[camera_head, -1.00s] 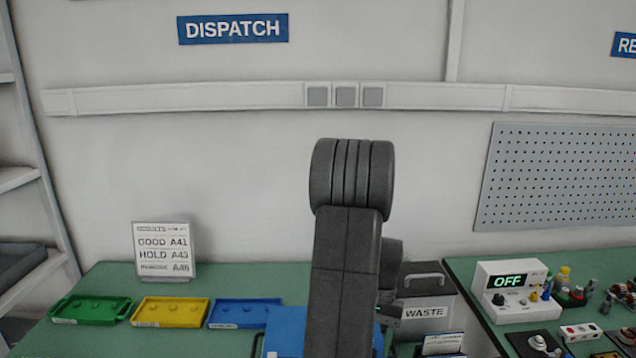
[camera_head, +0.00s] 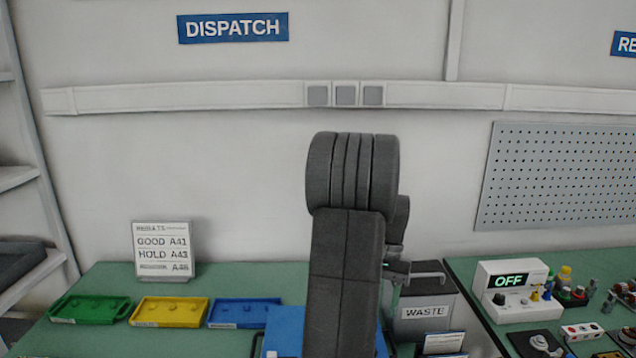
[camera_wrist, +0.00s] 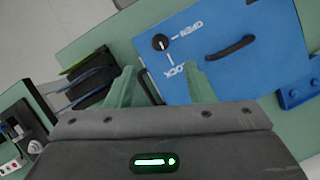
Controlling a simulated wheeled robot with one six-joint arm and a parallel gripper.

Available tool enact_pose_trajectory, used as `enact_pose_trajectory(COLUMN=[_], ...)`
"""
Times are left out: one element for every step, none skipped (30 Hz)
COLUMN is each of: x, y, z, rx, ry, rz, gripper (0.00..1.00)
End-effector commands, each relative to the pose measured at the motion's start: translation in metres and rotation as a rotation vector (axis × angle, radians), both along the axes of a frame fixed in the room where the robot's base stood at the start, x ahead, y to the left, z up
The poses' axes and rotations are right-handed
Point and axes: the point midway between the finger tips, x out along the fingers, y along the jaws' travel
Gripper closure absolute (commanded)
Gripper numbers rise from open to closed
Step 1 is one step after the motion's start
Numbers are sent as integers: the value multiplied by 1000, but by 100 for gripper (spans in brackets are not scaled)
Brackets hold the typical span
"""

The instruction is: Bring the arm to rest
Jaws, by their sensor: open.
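My arm (camera_head: 345,270) stands folded upright in the middle of the head view and hides much of what lies behind it. My gripper (camera_wrist: 160,72) shows in the wrist view with its two green fingers spread apart and nothing between them. Beyond the fingers is a blue panel (camera_wrist: 222,75) with a black handle and a knob marked OPEN and LOCK. I cannot tell the gap between the fingers and the panel. In the head view the gripper is mostly hidden behind my arm.
Green (camera_head: 90,309), yellow (camera_head: 169,311) and blue (camera_head: 243,312) trays lie on the left bench before a results sign (camera_head: 163,249). A WASTE bin (camera_head: 425,312) stands right of my arm. A tester (camera_head: 511,287) reading OFF sits on the right bench.

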Motion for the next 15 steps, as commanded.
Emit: enact_pose_trajectory(x=[-4, -6, -9, -11, -14, -16, -18, -21, -24, -26, -28, -31, -33, -35, -38], y=[2, 3, 4, 4, 5, 6, 7, 8, 9, 10, 11, 12, 13, 14, 15], z=[-8, -14, -21, -27, -32, -40, -45, -51, -58, -64, -69, -77, -82, -88, -95], rx=[1, 1, 1, 1, 1, 1, 1, 1, 1, 1, 2, 2, 1, 2, 2], ry=[4, 5, 5, 4, 5, 6, 5, 6, 5, 5, 6, 6, 5, 6, 6], rz=[0, 0, 0, 0, 0, 0, 0, 0, 1, 1, 1, 1, 1, 1, 1], gripper=[52, 52, 52, 52, 52, 52, 52, 52, 52, 52, 52, 52, 52, 52, 52])
